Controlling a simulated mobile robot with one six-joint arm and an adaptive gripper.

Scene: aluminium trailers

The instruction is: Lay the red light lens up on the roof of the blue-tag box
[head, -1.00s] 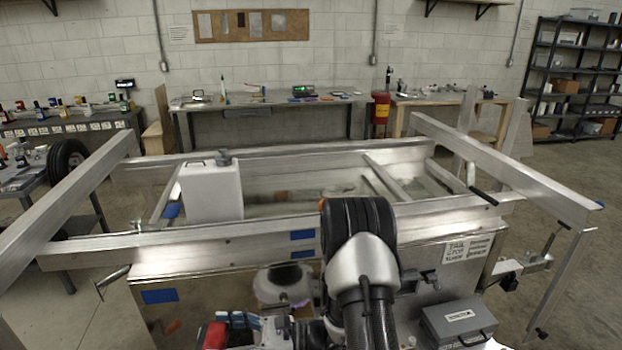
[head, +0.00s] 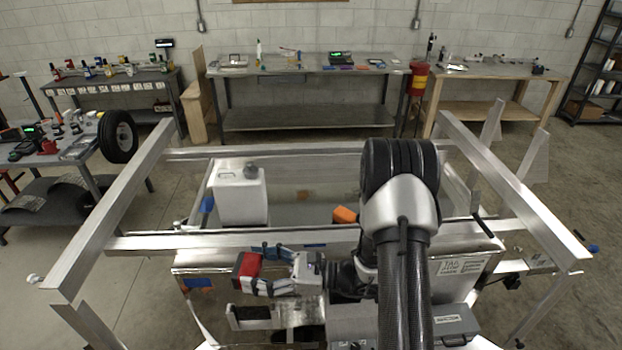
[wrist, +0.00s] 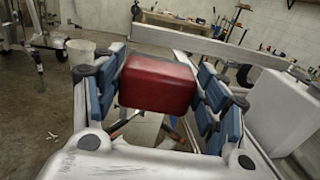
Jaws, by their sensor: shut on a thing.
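The red light lens (head: 247,266) is a block gripped between blue-padded fingers. It also shows large in the wrist view (wrist: 158,82). My gripper (head: 262,270) is shut on it and points left in the head view. It holds the lens at the near side of the trailer, in front of the near rail. A metal box with a blue tag (head: 198,283) shows behind and below the lens, under the rail. My gripper and arm hide part of this box. I cannot tell the exact height of the lens over its roof.
The near trailer rail (head: 150,244) crosses just behind my gripper. A white jug (head: 238,197) and an orange item (head: 345,215) are beyond it. A grey case (head: 455,325) sits at the lower right. A wheel (head: 118,136) is at the left.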

